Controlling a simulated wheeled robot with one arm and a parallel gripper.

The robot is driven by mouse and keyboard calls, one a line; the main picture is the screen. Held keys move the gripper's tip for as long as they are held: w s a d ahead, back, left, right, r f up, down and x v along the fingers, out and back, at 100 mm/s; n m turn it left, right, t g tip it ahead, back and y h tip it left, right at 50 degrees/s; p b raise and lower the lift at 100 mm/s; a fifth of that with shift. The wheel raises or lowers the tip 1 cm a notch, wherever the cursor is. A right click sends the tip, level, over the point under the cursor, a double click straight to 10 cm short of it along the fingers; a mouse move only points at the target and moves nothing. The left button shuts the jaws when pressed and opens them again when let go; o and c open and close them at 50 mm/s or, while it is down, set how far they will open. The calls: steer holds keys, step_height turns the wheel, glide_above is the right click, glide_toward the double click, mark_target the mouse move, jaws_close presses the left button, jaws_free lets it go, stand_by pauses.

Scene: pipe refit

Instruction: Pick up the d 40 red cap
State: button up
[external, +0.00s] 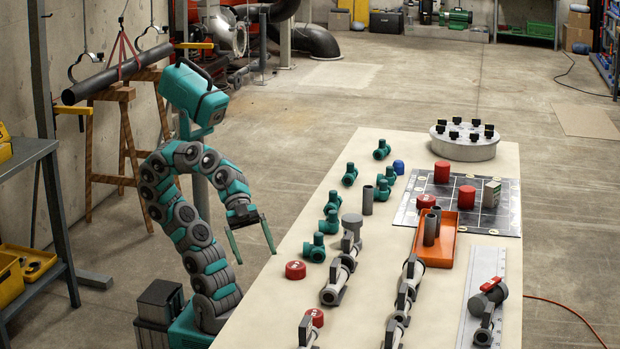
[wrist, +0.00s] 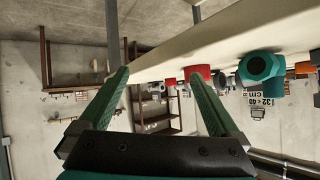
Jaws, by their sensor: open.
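Several red caps are in the external view. One low red cap (external: 295,270) lies near the table's left edge, and another (external: 315,317) is nearer the camera. A third red cap (external: 427,201) lies by the orange tray, and taller red pieces (external: 442,172) stand on the board. I cannot read which is d 40. My gripper (external: 255,255) is open and empty at the table's left edge, left of the nearest cap and apart from it. In the wrist view, a red cap (wrist: 198,73) shows beyond the right finger of my gripper (wrist: 157,77).
The table (external: 345,145) holds teal fittings (external: 332,201) and grey pipe fittings (external: 338,278) right of the gripper. The orange tray (external: 437,252) holds grey tubes. A round grey flange (external: 464,147) stands at the far end. Bare tabletop lies between the rows.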

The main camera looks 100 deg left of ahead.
mark_target(294, 264)
steer(key=w+n+t, duration=0.1)
steer(key=w, duration=0.1)
steer(key=w+r+n+t+b, duration=0.1)
steer(key=w+n, duration=0.1)
steer(key=w+r+n+t+b, duration=0.1)
steer(key=w, duration=0.1)
steer(key=shift+w+d, duration=0.1)
steer(key=shift+w, duration=0.25)
steer(key=shift+w+d+n, duration=0.15)
steer(key=shift+w+n, duration=0.15)
steer(key=shift+x, duration=3.55)
steer(key=shift+w, duration=0.1)
steer(key=shift+c, duration=0.2)
steer(key=c, duration=1.3)
